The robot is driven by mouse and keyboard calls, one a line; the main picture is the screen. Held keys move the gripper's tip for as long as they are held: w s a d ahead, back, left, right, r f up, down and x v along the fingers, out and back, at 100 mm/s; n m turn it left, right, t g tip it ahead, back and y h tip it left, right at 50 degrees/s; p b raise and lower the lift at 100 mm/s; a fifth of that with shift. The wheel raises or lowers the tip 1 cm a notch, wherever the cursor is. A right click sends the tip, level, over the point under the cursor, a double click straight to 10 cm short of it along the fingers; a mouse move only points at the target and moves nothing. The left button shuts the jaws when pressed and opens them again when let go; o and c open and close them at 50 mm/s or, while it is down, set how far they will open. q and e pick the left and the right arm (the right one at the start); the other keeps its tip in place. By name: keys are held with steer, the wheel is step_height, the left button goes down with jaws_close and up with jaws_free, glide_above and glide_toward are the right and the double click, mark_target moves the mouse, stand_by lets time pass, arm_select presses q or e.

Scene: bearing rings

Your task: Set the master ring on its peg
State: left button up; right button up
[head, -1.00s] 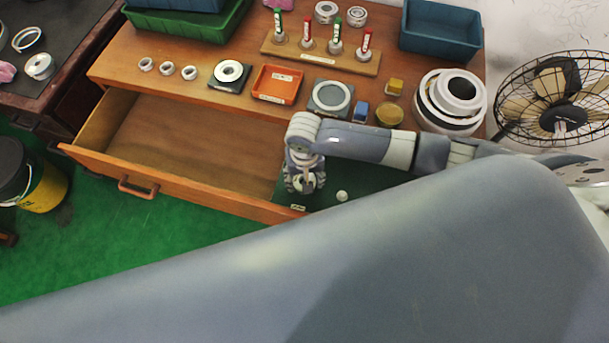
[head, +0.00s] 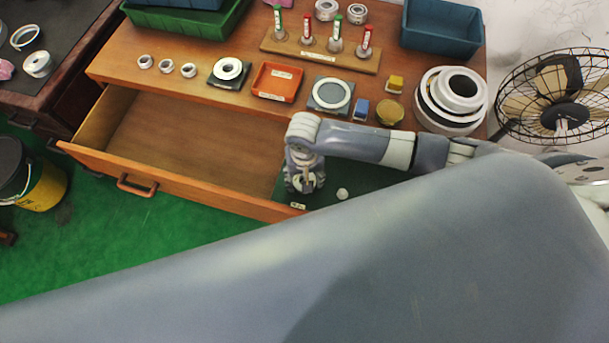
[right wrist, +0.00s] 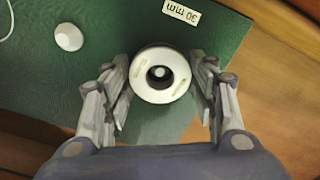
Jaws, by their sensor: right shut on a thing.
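The master ring (right wrist: 160,94), a white ring with a dark hole, is between the fingers of my right gripper (right wrist: 160,88) in the right wrist view. The right gripper is shut on it. A small pale round top, perhaps a peg (right wrist: 159,72), shows inside the hole; I cannot tell how far down the ring is around it. In the head view the right gripper (head: 303,184) points down over the green board (head: 375,180), by the drawer's right end; the ring is hard to make out there. My left gripper is not in view.
A white knob (right wrist: 68,37) and a "30 mm" label (right wrist: 182,12) are on the green board near the ring. The open drawer (head: 190,145) is empty to the left. Small rings, an orange tray (head: 277,82) and a post rack (head: 320,52) stand on the bench behind.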

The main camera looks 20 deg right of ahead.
steer(key=shift+f, duration=0.65)
steer(key=o, duration=1.6)
steer(key=shift+r, duration=0.1)
step_height(320, 180, up, 12)
steer(key=shift+a, duration=0.1)
